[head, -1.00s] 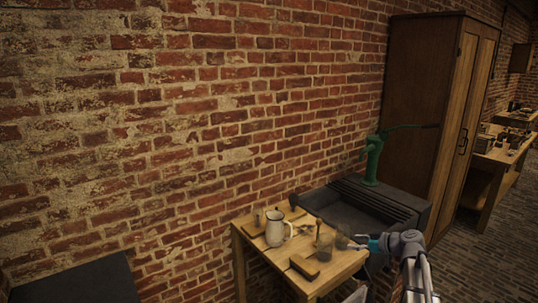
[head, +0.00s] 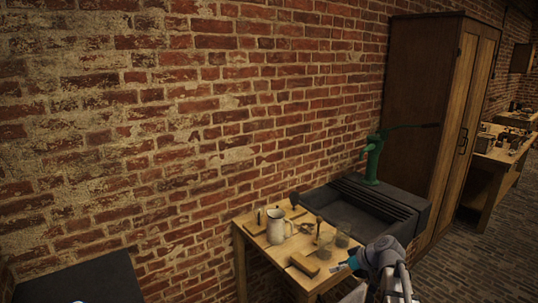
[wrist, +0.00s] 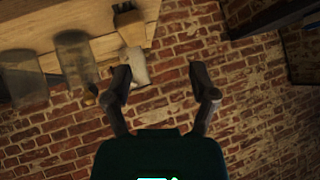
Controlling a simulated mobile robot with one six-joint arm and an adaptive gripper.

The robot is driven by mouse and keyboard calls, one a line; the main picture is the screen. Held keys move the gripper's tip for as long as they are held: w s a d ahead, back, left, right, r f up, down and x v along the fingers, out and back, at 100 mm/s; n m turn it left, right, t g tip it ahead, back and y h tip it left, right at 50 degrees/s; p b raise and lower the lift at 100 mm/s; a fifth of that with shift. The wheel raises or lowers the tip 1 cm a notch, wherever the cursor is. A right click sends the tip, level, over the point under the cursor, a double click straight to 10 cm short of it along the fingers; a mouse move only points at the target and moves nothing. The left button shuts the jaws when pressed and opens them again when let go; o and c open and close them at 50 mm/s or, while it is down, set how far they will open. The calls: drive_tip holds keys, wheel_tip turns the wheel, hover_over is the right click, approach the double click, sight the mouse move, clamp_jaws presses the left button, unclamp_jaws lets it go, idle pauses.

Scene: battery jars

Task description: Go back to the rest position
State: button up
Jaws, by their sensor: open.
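My gripper (head: 347,265) is at the right front edge of the small wooden table in the head view, small and partly hidden by my own arm. The wooden table (head: 243,237) carries a pale mug (head: 276,226), two glass jars (head: 326,245) and a wooden block-like brush (head: 303,264). In the wrist view the glass jars (wrist: 75,57) and a brush (wrist: 130,30) show at upper left, apart from the fingers.
A dark sink (head: 365,212) with a green hand pump (head: 373,158) stands behind the table. A tall wooden cabinet (head: 425,110) is to its right. A dark flat surface (head: 85,280) is at lower left. Another bench (head: 495,155) stands far right. Brick floor at right is open.

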drive_tip(key=s+a+f+m+g+h, duration=0.2)
drive_tip(key=s+a+f+m+h, duration=0.1)
drive_tip(key=s, duration=0.5)
drive_tip(key=s+a+f+m+g+h, duration=0.3)
drive_tip(key=s+m+h, duration=0.1)
drive_tip(key=s, duration=0.5)
drive_tip(key=shift+s+f+m+h, duration=0.2)
drive_tip(key=shift+m+h, duration=0.2)
drive_tip(key=shift+h, duration=0.3)
idle(5.6)
